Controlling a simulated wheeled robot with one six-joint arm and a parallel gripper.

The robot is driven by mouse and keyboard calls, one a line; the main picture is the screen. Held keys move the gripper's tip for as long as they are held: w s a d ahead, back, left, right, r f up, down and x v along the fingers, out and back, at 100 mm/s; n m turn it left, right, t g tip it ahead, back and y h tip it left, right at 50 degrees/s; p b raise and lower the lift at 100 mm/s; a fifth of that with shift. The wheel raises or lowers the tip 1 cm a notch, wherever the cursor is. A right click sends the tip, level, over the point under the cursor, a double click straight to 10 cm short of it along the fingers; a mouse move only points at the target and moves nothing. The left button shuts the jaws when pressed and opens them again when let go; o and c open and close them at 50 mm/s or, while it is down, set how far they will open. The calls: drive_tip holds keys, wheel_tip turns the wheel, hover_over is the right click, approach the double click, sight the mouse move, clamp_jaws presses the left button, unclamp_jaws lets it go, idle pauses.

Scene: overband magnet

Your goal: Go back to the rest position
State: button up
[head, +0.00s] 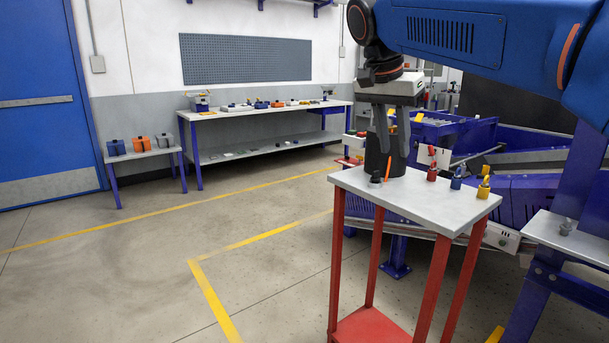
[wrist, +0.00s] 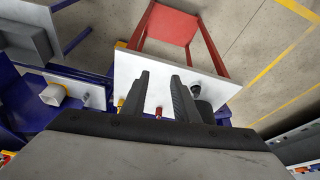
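My gripper (head: 394,145) hangs pointing down over the left part of a small grey-topped table with red legs (head: 420,201). In the wrist view its two fingers (wrist: 161,78) stand apart, with only bare tabletop showing between their tips and nothing held. A dark cylinder (head: 376,158) stands on the table behind the fingers in the head view; I cannot tell the exact gap. In the wrist view a dark round thing (wrist: 202,108) is partly hidden by the right finger. My blue arm reaches in from the upper right.
Red (head: 432,174), blue (head: 456,182) and yellow (head: 484,190) padlock-like pieces stand on the red-legged table. Blue machinery (head: 520,195) is close behind and right. A workbench (head: 260,110) and a small side table (head: 145,154) stand farther left. The floor at left is clear.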

drive_tip(key=s+d+f+n+y, duration=0.1)
drive_tip(key=s+d+f+n, duration=0.2)
drive_tip(key=s+f, duration=0.5)
drive_tip(key=s+d+f+n+t+y, duration=0.1)
drive_tip(key=s+d+f+n, duration=0.2)
drive_tip(key=s+f, duration=0.6)
drive_tip(key=s+d+f+n+t+y, duration=0.1)
drive_tip(key=s+d+f+n, duration=0.2)
drive_tip(key=s+f, duration=0.6)
wheel_tip(320, 180, down, 6)
drive_tip(key=shift+s+d+r, duration=0.1)
drive_tip(key=shift+s+d, duration=0.1)
drive_tip(key=shift+d, duration=0.15)
